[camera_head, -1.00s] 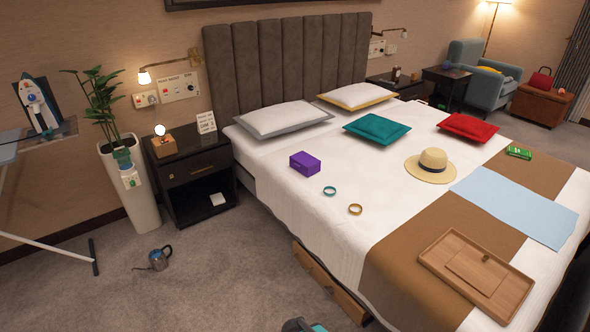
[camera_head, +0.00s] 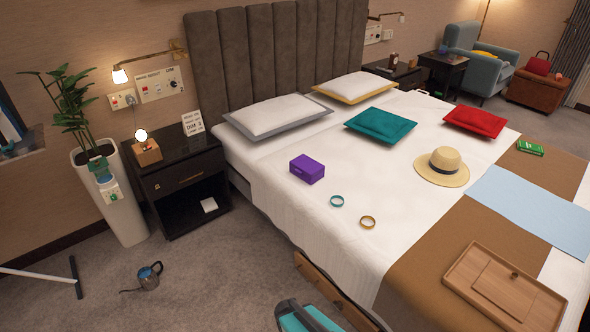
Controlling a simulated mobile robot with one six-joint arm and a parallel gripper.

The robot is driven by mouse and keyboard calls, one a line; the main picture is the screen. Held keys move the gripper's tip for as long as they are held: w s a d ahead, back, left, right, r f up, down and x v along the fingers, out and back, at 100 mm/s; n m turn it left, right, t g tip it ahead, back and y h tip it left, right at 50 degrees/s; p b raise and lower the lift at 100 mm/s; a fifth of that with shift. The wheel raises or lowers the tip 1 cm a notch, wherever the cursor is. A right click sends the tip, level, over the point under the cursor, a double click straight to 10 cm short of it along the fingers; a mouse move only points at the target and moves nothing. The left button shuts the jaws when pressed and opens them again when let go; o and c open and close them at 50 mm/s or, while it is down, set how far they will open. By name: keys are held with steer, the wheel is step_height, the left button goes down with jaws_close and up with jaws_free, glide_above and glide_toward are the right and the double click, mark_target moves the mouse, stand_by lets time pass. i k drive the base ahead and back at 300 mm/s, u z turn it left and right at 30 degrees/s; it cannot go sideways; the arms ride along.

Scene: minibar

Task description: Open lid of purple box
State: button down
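The purple box (camera_head: 307,169) sits on the white bed cover near the bed's left side, below the grey-edged pillow. Its lid appears closed. A teal and dark grey part (camera_head: 305,316) shows at the bottom edge of the picture, beside the bed; it may be part of my arm, but I cannot tell. My gripper's fingers do not show in this view.
A straw hat (camera_head: 442,167) and wooden tray (camera_head: 503,292) are farther right. A black nightstand (camera_head: 180,180) stands left.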

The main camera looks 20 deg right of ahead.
mark_target(304, 164)
steer(key=u, duration=0.05)
steer(key=i, duration=0.75)
steer(key=u, duration=4.4)
steer(key=i, duration=0.1)
steer(key=z, duration=2.85)
steer(key=i, duration=0.6)
steer(key=u, duration=0.05)
steer(key=k, duration=0.25)
steer(key=u, duration=0.05)
